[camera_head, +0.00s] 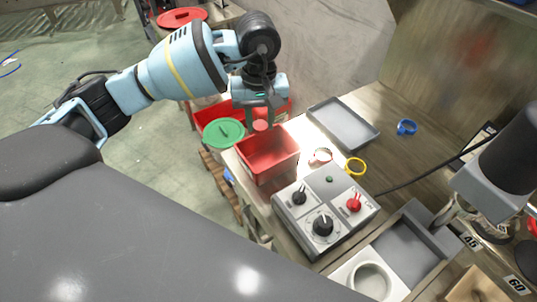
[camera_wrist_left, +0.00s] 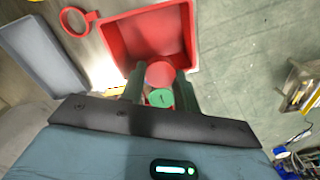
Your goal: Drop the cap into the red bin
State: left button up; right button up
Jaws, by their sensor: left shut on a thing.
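The cap (camera_head: 260,125) is a small pinkish-red disc. My left gripper (camera_head: 261,117) is shut on it and holds it above the far side of the red bin (camera_head: 268,162), an open box on the workbench. In the left wrist view the cap (camera_wrist_left: 160,74) sits between the two fingers of my left gripper (camera_wrist_left: 160,80), and the open mouth of the red bin (camera_wrist_left: 148,33) lies just beyond. The cap is held in the air, apart from the bin floor. My right gripper is not in view.
A green round lid (camera_head: 223,132) is left of the bin. A control box (camera_head: 325,210) with knobs stands in front. Grey equipment (camera_head: 500,165) stands at far right.

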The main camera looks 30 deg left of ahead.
pick_arm(q)
jog(key=shift+f+b, duration=1)
jog(key=shift+f, duration=1.9)
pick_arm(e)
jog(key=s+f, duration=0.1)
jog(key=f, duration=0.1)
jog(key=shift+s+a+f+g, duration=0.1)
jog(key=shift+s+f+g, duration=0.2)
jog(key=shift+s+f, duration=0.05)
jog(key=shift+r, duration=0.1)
pick_arm(q)
jog(key=o, duration=1)
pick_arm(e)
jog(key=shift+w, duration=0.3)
pick_arm(q)
jog(key=shift+r, duration=3.95)
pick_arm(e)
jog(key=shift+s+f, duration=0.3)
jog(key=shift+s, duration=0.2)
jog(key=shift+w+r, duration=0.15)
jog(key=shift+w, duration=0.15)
pick_arm(q)
jog(key=shift+f, duration=0.1)
